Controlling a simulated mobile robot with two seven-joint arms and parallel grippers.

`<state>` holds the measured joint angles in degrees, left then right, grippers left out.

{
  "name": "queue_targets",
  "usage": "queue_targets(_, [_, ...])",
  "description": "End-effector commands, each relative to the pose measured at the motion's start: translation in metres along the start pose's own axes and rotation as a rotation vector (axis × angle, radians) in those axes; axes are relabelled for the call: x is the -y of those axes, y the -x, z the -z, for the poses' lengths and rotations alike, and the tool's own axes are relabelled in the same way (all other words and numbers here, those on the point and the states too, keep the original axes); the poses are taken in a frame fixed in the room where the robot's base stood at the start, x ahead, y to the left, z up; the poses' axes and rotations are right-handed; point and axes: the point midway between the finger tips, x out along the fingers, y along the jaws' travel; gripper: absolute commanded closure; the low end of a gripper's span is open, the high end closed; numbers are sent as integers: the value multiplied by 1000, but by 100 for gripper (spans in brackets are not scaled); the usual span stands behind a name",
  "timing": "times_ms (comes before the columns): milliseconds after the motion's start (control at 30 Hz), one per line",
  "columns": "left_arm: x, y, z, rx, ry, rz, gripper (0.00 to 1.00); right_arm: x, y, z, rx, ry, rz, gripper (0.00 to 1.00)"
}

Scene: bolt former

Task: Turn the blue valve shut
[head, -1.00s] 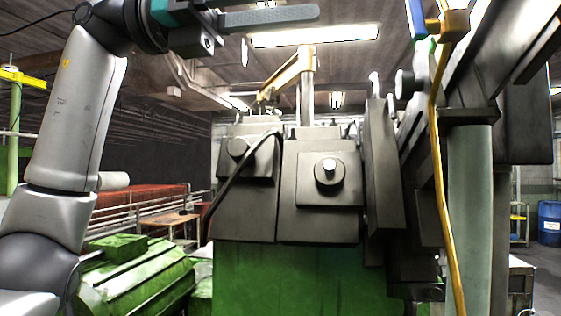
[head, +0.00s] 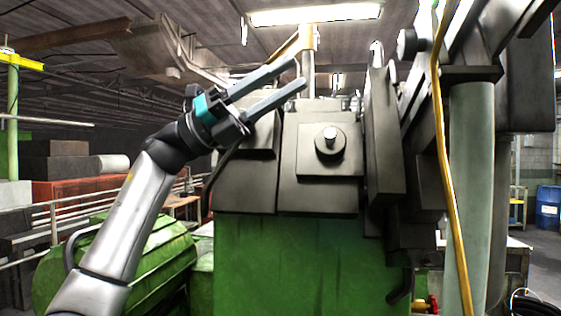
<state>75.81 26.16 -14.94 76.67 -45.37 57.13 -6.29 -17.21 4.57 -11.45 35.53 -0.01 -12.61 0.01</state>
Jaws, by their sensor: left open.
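The blue valve is not in view now; the yellow pipe (head: 440,140) that it showed on earlier runs up out of the top edge of the head view. My left gripper (head: 300,75) is open and empty, its two long grey fingers pointing to the upper right with a gap between them. In the picture it is in front of the upper left of the dark machine block, well left of the yellow pipe. My right gripper is not in view.
The dark machine block (head: 318,185) on its green base (head: 300,265) fills the middle. A grey-green column (head: 470,190) stands beside the yellow pipe. A small red and yellow fitting (head: 428,304) is low at right. A blue barrel (head: 548,207) stands far right.

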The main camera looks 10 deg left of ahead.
Motion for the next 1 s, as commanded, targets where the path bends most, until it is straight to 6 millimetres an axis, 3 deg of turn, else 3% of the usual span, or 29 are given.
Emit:
queue_targets(300, [-60,29,7,179,179,-7,57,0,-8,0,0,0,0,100])
queue_targets(600, [-106,56,16,320,310,-26,57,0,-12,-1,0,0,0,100])
queue_targets(800, [-122,66,21,373,358,-35,57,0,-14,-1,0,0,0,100])
queue_targets(1000, [-127,69,22,387,371,-38,57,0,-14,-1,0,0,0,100])
